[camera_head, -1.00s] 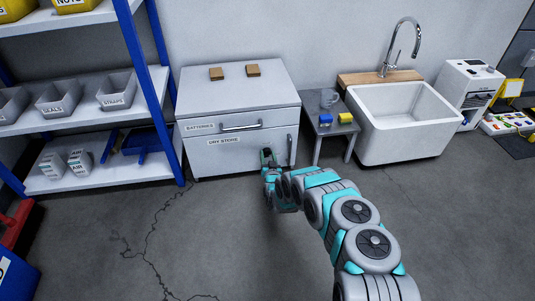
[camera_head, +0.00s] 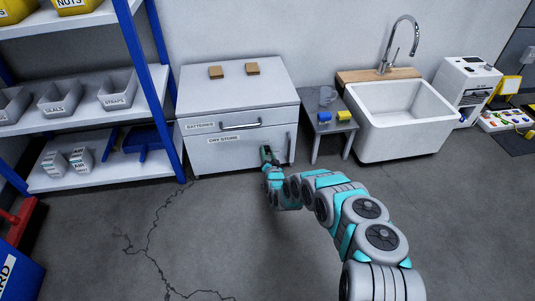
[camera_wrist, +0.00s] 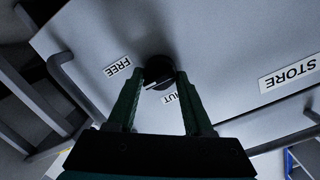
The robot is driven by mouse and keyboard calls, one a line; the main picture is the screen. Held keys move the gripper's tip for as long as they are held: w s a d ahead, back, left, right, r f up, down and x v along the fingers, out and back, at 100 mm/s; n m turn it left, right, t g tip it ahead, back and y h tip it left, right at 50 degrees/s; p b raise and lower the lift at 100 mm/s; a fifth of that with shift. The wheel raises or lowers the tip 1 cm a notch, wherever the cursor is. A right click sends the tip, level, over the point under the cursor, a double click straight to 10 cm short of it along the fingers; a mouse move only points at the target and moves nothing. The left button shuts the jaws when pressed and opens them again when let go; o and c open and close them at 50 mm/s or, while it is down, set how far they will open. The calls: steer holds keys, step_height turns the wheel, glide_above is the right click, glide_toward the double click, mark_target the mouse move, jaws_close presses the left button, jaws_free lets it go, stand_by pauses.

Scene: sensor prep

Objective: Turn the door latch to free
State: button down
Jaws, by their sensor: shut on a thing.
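The door latch (camera_wrist: 160,66) is a dark round knob on the pale door of the dry store cabinet (camera_head: 228,158). In the wrist view it sits between the fingertips of my gripper (camera_wrist: 160,76), which is shut on it. A short white mark shows on the knob's lower-left part, between the FREE label (camera_wrist: 118,67) to its left and a partly hidden label ending in "UT" (camera_wrist: 174,98) below right. In the head view my gripper (camera_head: 267,156) is at the door's lower right, and the latch is hidden there.
A vertical door handle (camera_head: 290,147) stands to the right of my gripper. A drawer marked BATTERIES (camera_head: 200,126) is above the door. A small table (camera_head: 314,130) and a sink (camera_head: 400,130) stand to the right, and a blue-framed shelf (camera_head: 100,170) to the left. The floor in front is clear.

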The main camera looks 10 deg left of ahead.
steer(key=shift+c, duration=1.5)
jaws_free()
steer(key=v, duration=0.7)
steer(key=shift+s, duration=0.4)
steer(key=shift+d, duration=0.1)
